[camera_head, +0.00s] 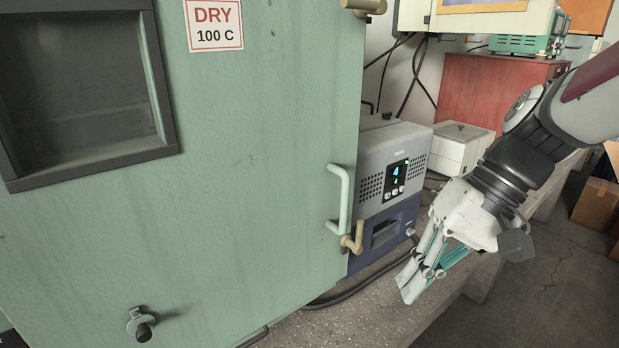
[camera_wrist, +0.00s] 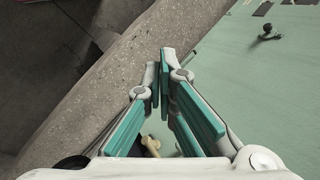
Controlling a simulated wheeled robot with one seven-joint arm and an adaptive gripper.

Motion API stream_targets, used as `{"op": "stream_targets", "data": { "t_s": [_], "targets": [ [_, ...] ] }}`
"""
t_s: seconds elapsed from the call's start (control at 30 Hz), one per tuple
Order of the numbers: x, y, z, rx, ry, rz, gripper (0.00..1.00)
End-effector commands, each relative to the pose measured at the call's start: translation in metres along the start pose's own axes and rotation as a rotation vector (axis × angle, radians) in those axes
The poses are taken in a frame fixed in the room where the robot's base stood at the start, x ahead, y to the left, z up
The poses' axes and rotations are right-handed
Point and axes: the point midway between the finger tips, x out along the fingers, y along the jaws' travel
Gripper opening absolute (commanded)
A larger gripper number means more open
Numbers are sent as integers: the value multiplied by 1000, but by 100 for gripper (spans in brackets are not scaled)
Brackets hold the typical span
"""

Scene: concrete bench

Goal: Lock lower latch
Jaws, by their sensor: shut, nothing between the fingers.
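The lower latch (camera_head: 352,239) is a brass-coloured lever at the right edge of the pale green cabinet door (camera_head: 250,200), just below the white door handle (camera_head: 340,196). Its handle end points up. My gripper (camera_head: 409,282) is to the right of the latch and lower, apart from it, with fingers slanting down and left. In the wrist view my gripper (camera_wrist: 160,72) has its teal-padded fingertips together, with nothing between them. A small part of the brass latch (camera_wrist: 150,146) shows between the finger bases, partly hidden.
An upper brass latch (camera_head: 364,6) shows at the top edge. A dark knob (camera_head: 140,324) sits low on the door. A grey-blue device (camera_head: 392,175) with a lit display stands beside the door on the concrete bench (camera_head: 385,308). Cables run along the bench.

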Motion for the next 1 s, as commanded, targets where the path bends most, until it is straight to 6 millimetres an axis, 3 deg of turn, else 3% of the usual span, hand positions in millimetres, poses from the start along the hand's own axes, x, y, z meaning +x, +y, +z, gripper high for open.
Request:
{"op": "stream_targets", "data": {
  "t_s": [0.27,0.47,0.8,1.0],
  "targets": [
    [6,12,-63,50,-42,-288,0],
    [5,33,-110,71,-10,-503,0],
    [2,99,-187,92,157,-849,0],
    [0,140,-216,95,280,-989,0]
  ]
}}
